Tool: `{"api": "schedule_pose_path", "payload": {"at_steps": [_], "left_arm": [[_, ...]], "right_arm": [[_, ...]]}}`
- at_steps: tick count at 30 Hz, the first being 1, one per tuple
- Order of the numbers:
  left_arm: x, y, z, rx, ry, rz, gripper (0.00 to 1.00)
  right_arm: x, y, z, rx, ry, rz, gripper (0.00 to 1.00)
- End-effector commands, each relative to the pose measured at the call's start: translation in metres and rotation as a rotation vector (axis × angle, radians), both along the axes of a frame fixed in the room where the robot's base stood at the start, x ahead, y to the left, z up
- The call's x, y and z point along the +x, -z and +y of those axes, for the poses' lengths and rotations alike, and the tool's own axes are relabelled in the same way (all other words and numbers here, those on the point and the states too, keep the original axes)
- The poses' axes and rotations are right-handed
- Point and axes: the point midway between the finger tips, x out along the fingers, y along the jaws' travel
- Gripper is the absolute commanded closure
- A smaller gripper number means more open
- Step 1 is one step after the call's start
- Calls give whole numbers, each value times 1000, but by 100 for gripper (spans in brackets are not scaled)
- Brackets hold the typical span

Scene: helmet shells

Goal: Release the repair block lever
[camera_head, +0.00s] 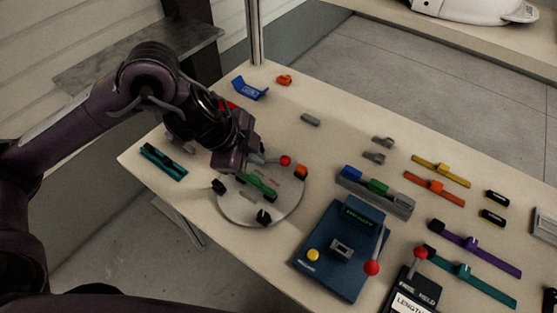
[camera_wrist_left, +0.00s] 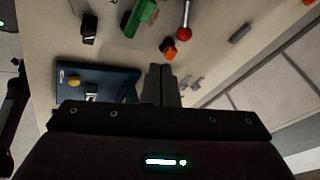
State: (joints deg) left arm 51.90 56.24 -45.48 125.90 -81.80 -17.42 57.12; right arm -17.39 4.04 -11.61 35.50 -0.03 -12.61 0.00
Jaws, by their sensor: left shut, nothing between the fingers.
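A round grey disc (camera_head: 285,208) carries a green block (camera_head: 262,186), black pieces and an orange piece (camera_head: 301,171). A lever with a red ball (camera_head: 285,160) points right at its far side. In the left wrist view the green block (camera_wrist_left: 139,18), the red ball (camera_wrist_left: 184,33) and the orange piece (camera_wrist_left: 169,48) show at the top. My left gripper (camera_head: 238,160) is over the disc's far left side, next to the lever's inner end. Its fingers (camera_wrist_left: 163,80) are together and empty; contact with the lever cannot be told. My right gripper is out of view.
A blue box (camera_head: 325,260) with a yellow button and a red-knobbed lever (camera_head: 372,267) stands right of the disc. A black device (camera_head: 407,295) with another red knob is beside it. Coloured bars (camera_head: 440,170) lie at the right. The table's far middle is mostly clear.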

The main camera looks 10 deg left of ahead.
Motion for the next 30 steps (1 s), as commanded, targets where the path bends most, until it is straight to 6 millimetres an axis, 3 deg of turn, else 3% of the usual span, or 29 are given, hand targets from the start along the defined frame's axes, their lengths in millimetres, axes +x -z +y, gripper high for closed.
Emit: {"api": "schedule_pose_path", "payload": {"at_steps": [13,21,30], "left_arm": [[31,82,-32,0,-1,4,100],[62,92,-33,-1,0,0,100],[66,95,-33,0,1,0,100]], "right_arm": [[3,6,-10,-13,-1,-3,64],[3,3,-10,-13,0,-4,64],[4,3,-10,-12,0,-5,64]]}}
